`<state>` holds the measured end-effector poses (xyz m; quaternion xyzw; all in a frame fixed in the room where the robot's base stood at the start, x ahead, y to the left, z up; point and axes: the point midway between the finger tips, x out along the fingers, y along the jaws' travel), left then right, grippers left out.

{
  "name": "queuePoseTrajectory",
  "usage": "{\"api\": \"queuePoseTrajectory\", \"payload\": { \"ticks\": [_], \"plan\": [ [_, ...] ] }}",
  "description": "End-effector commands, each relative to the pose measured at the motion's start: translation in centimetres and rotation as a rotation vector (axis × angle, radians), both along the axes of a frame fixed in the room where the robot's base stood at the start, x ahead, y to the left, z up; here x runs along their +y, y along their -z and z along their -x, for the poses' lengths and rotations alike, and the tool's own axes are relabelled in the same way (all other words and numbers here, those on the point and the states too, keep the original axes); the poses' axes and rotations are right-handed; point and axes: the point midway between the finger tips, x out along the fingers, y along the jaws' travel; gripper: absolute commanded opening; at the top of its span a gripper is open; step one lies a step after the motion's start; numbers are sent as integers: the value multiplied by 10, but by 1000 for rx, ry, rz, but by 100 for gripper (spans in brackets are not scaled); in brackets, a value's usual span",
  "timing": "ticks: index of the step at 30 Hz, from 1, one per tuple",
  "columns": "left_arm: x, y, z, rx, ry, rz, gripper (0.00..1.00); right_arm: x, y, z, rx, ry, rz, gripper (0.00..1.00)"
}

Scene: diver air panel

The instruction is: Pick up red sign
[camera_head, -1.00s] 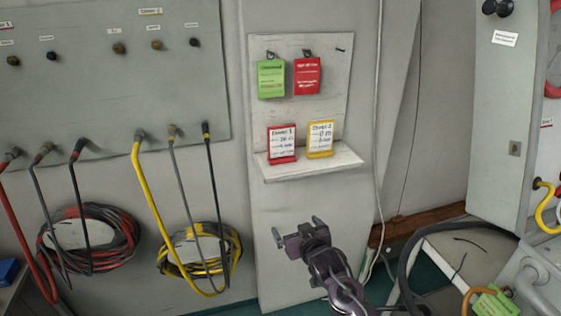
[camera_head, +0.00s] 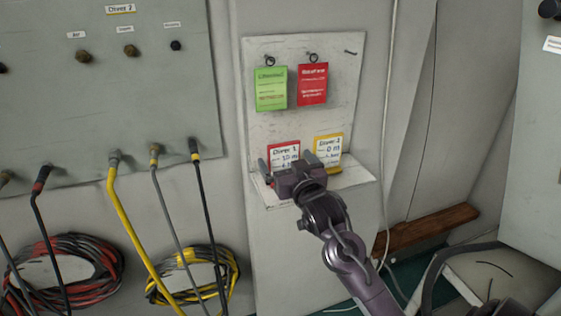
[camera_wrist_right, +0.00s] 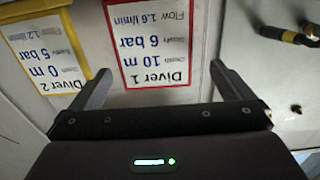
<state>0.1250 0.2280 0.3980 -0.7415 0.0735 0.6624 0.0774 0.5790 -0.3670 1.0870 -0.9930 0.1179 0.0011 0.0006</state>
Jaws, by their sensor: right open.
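A red sign (camera_head: 313,84) hangs from a hook at the upper right of the white board, beside a green sign (camera_head: 271,89). Below, a red-framed Diver 1 card (camera_head: 284,150) and a yellow-framed Diver 2 card (camera_head: 328,150) stand on a small shelf. My right gripper (camera_head: 287,162) is open and empty in front of the Diver 1 card, below the hanging signs, and hides the card's lower part. In the right wrist view, the Diver 1 card (camera_wrist_right: 150,45) shows upside down between the open fingers (camera_wrist_right: 160,72), with the Diver 2 card (camera_wrist_right: 45,45) to the left. My left gripper is out of view.
The white shelf (camera_head: 355,177) juts out below the signs. An empty hook (camera_head: 351,52) is right of the red sign. A grey panel with hoses (camera_head: 95,90) and coiled hoses (camera_head: 190,275) lie to the left. A grey cabinet (camera_head: 535,150) stands at the right.

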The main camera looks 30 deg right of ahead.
Motion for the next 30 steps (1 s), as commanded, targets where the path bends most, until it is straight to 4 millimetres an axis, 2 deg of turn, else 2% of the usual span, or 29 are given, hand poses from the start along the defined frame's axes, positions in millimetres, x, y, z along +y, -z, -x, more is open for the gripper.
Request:
{"api": "queuePoseTrajectory", "payload": {
  "ticks": [1,3,8,11,15,18,22,30],
  "plan": [
    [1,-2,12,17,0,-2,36,-2,-3,-6,-1,0,0,100],
    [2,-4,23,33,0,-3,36,-4,-3,-13,0,1,1,100],
    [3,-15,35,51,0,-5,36,-13,-3,-34,3,0,2,100],
    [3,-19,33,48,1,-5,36,-17,-1,-47,1,-1,1,100],
    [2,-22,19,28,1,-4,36,-19,0,-58,0,-1,1,100],
    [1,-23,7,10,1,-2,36,-20,1,-59,1,-1,1,100],
    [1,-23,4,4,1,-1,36,-20,1,-59,1,-1,1,100],
    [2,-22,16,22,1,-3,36,-20,1,-59,1,0,1,66]
  ]
}}
